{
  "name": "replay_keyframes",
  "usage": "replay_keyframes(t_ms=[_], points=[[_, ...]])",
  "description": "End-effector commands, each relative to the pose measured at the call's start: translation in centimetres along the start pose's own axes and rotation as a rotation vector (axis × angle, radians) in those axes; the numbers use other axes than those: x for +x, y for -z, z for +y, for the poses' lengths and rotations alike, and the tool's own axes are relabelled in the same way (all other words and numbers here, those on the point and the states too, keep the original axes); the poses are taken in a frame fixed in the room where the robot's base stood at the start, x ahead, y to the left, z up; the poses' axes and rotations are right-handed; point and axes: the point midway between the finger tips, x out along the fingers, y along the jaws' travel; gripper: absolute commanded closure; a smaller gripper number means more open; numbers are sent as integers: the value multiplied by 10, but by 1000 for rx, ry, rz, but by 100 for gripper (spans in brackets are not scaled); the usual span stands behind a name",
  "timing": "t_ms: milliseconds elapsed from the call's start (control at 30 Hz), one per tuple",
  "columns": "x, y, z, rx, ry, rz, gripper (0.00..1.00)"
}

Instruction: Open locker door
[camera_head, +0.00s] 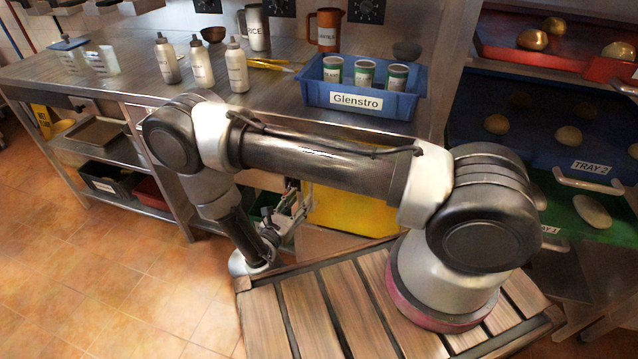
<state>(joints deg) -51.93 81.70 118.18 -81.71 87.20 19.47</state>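My arm reaches from its round base across the middle of the view and bends down to the left. My gripper (292,208) is low, under the front edge of the steel counter, in front of a yellow surface (352,210). Its fingers are small and partly hidden by the wrist, so I cannot tell whether they are apart. No locker door is clearly recognisable. The space below the counter near my gripper is largely covered by my arm. I cannot tell whether the gripper touches anything there.
At right, a rack has a blue tray (545,150) and a red tray (500,45). Tiled floor (90,260) at left is clear.

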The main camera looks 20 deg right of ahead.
Motion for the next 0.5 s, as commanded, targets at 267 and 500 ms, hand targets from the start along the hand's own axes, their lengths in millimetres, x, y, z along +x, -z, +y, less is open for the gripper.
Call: replay_keyframes(t_ms=[267, 500], points=[[46, 0, -3, 4, 11, 3, 63], [72, 0, -2, 4, 9, 3, 63]])
